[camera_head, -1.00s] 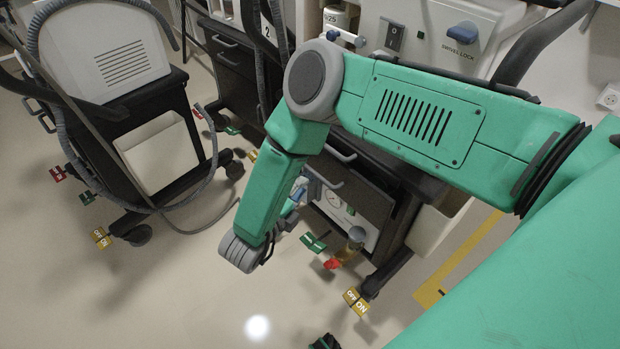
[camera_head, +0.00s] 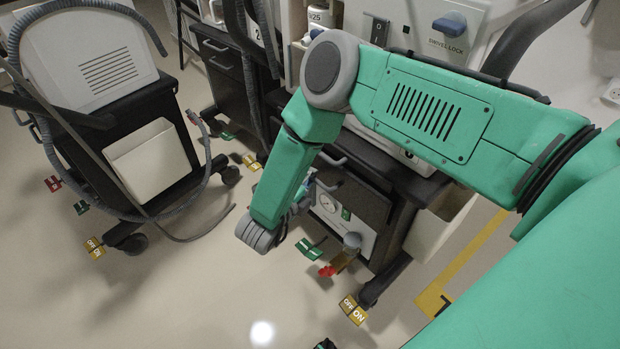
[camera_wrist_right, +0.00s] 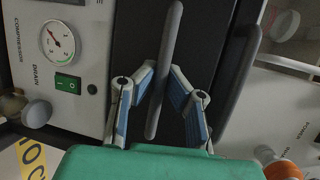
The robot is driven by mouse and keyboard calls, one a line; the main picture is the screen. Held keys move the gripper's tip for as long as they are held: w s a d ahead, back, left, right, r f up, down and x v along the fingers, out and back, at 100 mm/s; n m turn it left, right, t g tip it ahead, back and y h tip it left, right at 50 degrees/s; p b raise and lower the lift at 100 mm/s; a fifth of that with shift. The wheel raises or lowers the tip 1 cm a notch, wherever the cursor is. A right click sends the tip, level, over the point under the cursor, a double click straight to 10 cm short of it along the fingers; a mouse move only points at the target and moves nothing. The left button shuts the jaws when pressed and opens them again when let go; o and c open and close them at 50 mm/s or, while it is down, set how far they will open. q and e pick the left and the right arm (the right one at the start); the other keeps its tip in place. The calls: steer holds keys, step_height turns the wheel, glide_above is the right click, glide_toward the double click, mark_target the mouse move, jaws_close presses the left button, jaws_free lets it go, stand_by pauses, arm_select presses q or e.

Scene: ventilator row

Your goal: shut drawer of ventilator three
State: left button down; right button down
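The right-hand ventilator (camera_head: 415,28) has dark drawer fronts (camera_head: 362,205) below it; its number is not readable. My right forearm covers part of these fronts. My right gripper (camera_head: 308,192) is low beside the fronts, partly behind the forearm. In the right wrist view, the gripper's two blue-padded fingers (camera_wrist_right: 160,72) lie on either side of a long grey bar handle (camera_wrist_right: 169,35) on a dark front (camera_wrist_right: 130,40). Contact with the bar is unclear. How far the drawer stands out is unclear. My left gripper is out of view.
A gauge panel (camera_wrist_right: 72,75) with a green switch is beside the handle. A second grey bar (camera_wrist_right: 238,85) runs to its right. Ventilator two (camera_head: 222,62) stands behind, another cart (camera_head: 95,70) at left. Pedals and a red-tipped fitting (camera_head: 328,270) sit low.

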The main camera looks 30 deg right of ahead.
steer(key=shift+s+f, duration=0.15)
steer(key=shift+s, duration=0.05)
steer(key=d, duration=0.1)
steer(key=d+p, duration=0.1)
steer(key=shift+w+d, duration=0.3)
steer(key=shift+d, duration=0.45)
steer(key=c, duration=2.2)
jaws_free()
steer(key=shift+d+f, duration=0.1)
steer(key=shift+f, duration=0.05)
steer(key=o, duration=0.3)
steer(key=shift+a+r, duration=0.2)
steer(key=shift+a, duration=0.1)
steer(key=shift+s+a+r, duration=0.1)
steer(key=shift+a, duration=0.35)
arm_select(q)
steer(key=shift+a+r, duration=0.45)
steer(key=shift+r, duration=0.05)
arm_select(e)
glide_toward(320, 171)
steer(key=shift+f+v, duration=0.2)
steer(key=shift+v, duration=0.85)
